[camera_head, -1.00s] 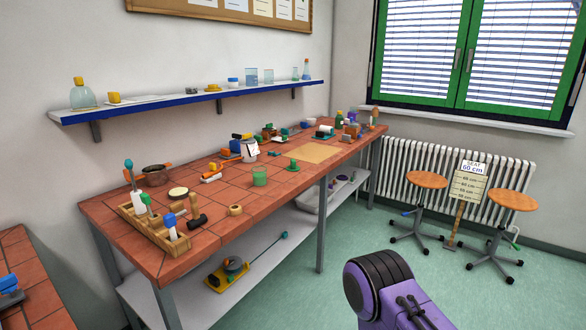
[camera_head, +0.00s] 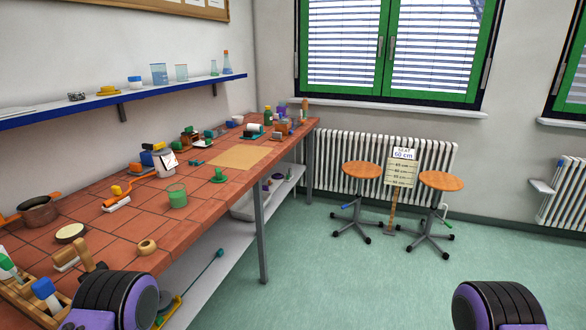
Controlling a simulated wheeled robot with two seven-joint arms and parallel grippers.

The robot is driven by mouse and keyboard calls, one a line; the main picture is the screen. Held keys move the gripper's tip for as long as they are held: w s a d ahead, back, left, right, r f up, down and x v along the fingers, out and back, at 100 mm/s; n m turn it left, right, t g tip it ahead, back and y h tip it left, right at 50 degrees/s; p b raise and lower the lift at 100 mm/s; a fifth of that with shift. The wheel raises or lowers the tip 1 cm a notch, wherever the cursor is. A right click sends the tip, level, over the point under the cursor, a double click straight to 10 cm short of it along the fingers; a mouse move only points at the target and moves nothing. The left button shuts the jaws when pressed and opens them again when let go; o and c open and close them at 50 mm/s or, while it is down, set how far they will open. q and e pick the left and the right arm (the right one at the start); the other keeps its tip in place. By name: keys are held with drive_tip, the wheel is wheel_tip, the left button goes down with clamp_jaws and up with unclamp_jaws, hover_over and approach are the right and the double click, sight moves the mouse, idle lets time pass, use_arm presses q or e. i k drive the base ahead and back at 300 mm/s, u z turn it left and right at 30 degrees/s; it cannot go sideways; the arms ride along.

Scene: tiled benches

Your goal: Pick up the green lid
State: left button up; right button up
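A green lid (camera_head: 218,178), flat with a raised knob, lies on the tiled bench (camera_head: 122,230) near its front edge. A green cup (camera_head: 177,197) stands to its left and nearer to me, apart from the lid. A tan board (camera_head: 238,157) lies just behind the lid. Purple and black parts of my arms show at the bottom left and bottom right. Neither of my grippers is in view.
Two stools (camera_head: 362,170) (camera_head: 441,182) stand by the radiator. The floor in front is clear.

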sight(219, 178)
drive_tip(key=z, duration=0.65)
drive_tip(key=i, duration=1.7)
drive_tip(key=u, duration=0.75)
drive_tip(key=i, duration=0.7)
drive_tip(key=u, duration=0.85)
